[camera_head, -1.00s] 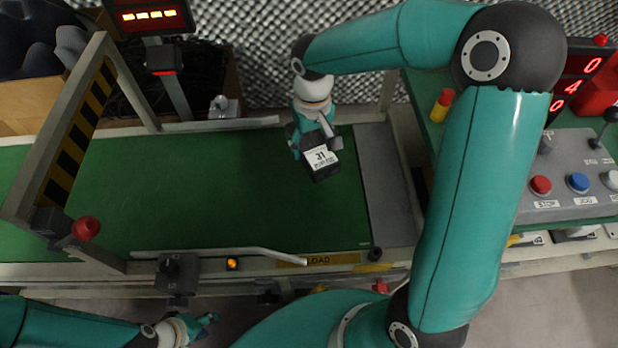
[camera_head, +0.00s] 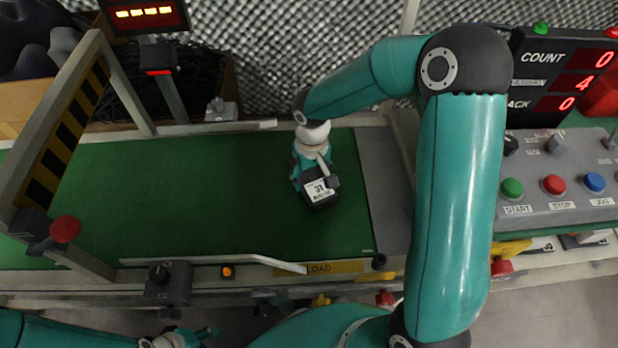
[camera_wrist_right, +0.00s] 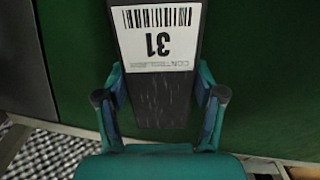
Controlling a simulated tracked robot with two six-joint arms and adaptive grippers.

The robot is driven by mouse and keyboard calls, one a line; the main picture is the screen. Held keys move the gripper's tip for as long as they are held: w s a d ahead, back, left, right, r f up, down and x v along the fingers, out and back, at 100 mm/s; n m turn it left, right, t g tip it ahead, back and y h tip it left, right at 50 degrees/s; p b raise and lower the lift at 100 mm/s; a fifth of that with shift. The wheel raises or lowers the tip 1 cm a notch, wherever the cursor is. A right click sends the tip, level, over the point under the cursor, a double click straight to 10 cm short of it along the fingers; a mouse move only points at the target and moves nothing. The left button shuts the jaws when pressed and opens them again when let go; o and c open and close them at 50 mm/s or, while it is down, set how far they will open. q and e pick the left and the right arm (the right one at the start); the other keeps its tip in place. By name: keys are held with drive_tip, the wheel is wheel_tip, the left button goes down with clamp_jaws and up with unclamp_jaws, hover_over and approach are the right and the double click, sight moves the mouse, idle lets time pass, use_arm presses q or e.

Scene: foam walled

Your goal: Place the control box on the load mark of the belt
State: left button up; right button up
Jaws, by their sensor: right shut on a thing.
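The control box (camera_head: 322,194) is a dark block with a white label reading 31. It is over the right part of the green belt (camera_head: 200,200); I cannot tell whether it touches the belt. My right gripper (camera_head: 313,174) is shut on it, and the wrist view shows the box (camera_wrist_right: 160,95) between the two fingers of the gripper (camera_wrist_right: 160,103). A yellow LOAD label (camera_head: 320,268) sits on the near belt rail, below the box in the picture. My left gripper (camera_head: 190,337) is at the bottom edge, partly cut off, its fingers unclear.
A striped gate (camera_head: 72,130) spans the belt at left. A pale guide rail (camera_head: 220,258) runs along the near side. A grey end plate (camera_head: 385,190) lies right of the belt. A button console (camera_head: 560,180) stands at right. The belt left of the box is clear.

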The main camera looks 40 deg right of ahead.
sight(311, 176)
drive_tip(key=o, duration=1.4)
drive_tip(key=shift+r, duration=0.15)
wheel_tip(311, 176, up, 12)
drive_tip(key=p, duration=0.4)
